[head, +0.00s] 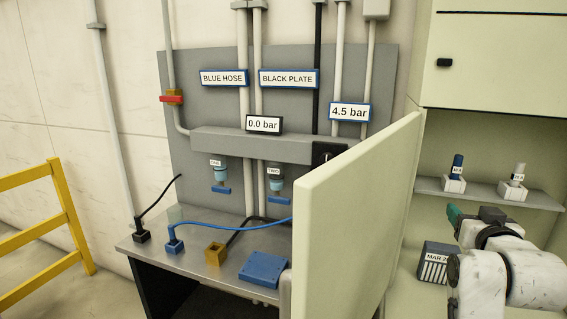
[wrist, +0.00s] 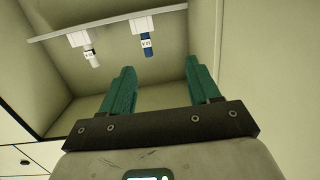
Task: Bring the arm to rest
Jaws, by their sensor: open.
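My gripper (wrist: 160,88) shows in the wrist view with its two green fingers spread apart and nothing between them. In the head view, my white arm reaches in from the lower right, and a green finger (head: 454,214) shows at its end, in front of the cabinet opening. The gripper is below the cabinet's grey shelf (head: 487,192). On the shelf stand a blue-topped vial (head: 457,166) and a white-topped vial (head: 518,173) in white holders. In the wrist view the blue vial (wrist: 146,44) and the white vial (wrist: 91,57) appear beyond the fingers, not touched by them.
An open cabinet door (head: 355,220) stands just left of my arm. A dark box marked MAR (head: 437,265) sits beside the arm. A metal bench (head: 190,220) with hose fittings and a blue plate (head: 264,268) lies left of the door. A yellow rail (head: 40,225) stands far left.

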